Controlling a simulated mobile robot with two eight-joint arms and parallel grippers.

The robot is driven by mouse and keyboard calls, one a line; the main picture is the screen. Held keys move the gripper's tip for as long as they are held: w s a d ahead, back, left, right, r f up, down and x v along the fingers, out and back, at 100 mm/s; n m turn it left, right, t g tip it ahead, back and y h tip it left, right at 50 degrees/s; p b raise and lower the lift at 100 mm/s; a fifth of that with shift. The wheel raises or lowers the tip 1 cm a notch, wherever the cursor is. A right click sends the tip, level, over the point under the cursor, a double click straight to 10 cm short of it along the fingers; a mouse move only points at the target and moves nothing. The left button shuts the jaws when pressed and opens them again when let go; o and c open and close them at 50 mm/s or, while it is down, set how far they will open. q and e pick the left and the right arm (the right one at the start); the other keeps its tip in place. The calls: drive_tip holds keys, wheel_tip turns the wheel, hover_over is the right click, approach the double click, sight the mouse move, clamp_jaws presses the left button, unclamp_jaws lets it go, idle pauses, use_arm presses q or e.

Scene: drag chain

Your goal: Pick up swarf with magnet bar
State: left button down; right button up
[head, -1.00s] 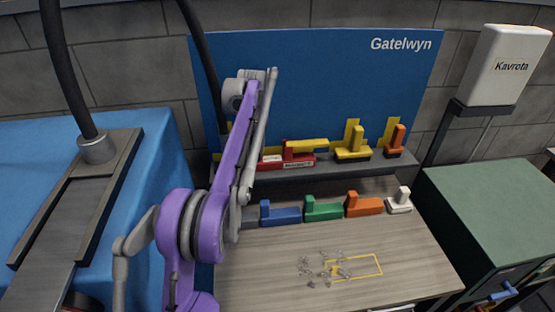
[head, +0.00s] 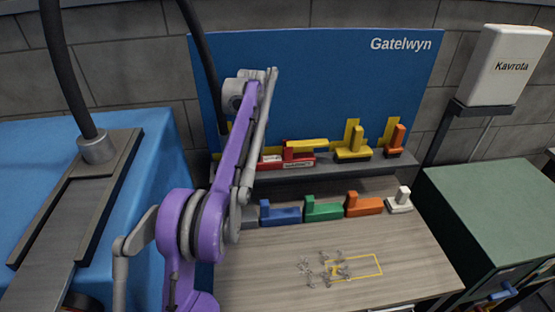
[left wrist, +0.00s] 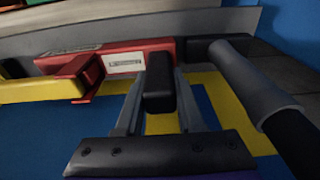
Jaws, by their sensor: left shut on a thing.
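The red magnet bar (head: 299,165) with a white label lies on the grey shelf in the head view. In the left wrist view the red bar (left wrist: 128,60) is seen close up, with a black grip block (left wrist: 159,82) in front of it. My left gripper (left wrist: 160,92) has its fingers on both sides of this black block and is shut on it. In the head view the gripper is hidden behind my purple arm. Grey curly swarf (head: 325,270) lies scattered on the wooden bench, partly inside a yellow outlined rectangle (head: 380,265). My right gripper is not visible.
The shelf (head: 340,168) also holds a yellow piece (head: 352,149) and an orange piece (head: 396,140). Blue (head: 281,214), green (head: 323,210), orange (head: 363,206) and white (head: 400,201) blocks stand on the bench below. A blue board (head: 315,85) rises behind. The front of the bench is otherwise clear.

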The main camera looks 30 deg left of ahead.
use_arm(q)
drive_tip(key=shift+r, duration=0.15)
idle(0.4)
drive_tip(key=shift+s+d+r, duration=0.15)
drive_tip(key=shift+r, duration=0.1)
wheel_tip(320, 180, up, 6)
drive_tip(key=shift+r+p, duration=0.15)
drive_tip(key=shift+p, duration=0.45)
drive_tip(key=s+d+b, duration=0.4)
drive_tip(key=s+d, duration=0.8)
drive_tip(key=s, duration=0.3)
drive_tip(key=shift+d, duration=0.3)
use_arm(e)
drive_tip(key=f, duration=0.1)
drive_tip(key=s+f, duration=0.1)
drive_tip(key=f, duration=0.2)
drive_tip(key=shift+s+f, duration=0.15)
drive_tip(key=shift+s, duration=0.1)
